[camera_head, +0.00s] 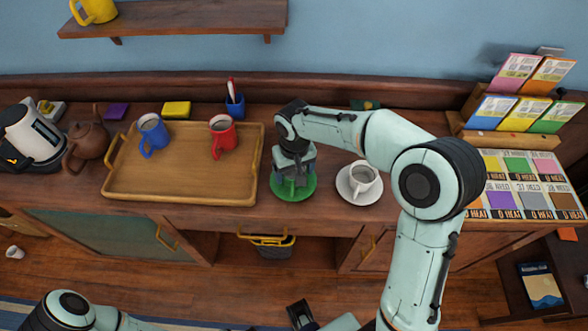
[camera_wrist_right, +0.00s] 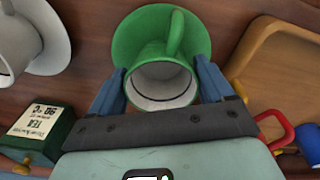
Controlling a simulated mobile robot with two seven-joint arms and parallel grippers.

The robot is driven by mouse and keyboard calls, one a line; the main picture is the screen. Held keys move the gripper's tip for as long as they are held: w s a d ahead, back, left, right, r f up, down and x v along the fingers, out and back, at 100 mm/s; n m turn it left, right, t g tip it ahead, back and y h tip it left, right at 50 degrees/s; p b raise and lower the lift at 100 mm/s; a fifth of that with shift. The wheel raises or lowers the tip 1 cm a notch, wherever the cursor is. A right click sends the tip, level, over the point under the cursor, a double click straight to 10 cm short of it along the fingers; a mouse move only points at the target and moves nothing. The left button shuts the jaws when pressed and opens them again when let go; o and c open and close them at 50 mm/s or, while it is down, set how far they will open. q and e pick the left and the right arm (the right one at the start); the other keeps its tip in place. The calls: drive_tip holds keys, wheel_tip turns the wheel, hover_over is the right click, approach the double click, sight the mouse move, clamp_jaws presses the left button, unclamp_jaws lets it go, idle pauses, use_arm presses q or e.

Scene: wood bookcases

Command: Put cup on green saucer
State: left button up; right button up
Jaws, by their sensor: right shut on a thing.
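A green cup (camera_wrist_right: 150,58) with a white inside is between the two fingers of my right gripper (camera_wrist_right: 160,80) in the right wrist view. The green saucer (camera_wrist_right: 128,42) lies directly behind it, and the cup's handle points away from my wrist. In the head view my right gripper (camera_head: 292,168) is over the green saucer (camera_head: 307,190), and the gripper hides most of the cup. The cup is within the saucer's outline; I cannot tell for sure whether it touches. A dark part at the bottom edge, perhaps my left gripper (camera_head: 301,314), is cut off.
A white cup (camera_head: 367,180) on a white saucer (camera_head: 345,186) stands just right. A wooden tray (camera_head: 190,178) with a blue cup (camera_head: 152,137) and a red cup (camera_head: 221,140) is left. A teapot (camera_head: 88,139), a kettle (camera_head: 32,137) and a card rack (camera_head: 470,125) stand farther out.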

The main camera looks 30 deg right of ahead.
drive_tip(key=o, duration=1)
drive_tip(key=shift+f, duration=0.1)
drive_tip(key=shift+o, duration=0.2)
drive_tip(key=shift+r, duration=0.25)
wheel_tip(320, 180, up, 12)
drive_tip(key=p, duration=0.1)
drive_tip(key=shift+s+a+p, duration=0.2)
drive_tip(key=shift+s+p, duration=0.15)
drive_tip(key=shift+p, duration=0.05)
drive_tip(key=shift+f, duration=0.15)
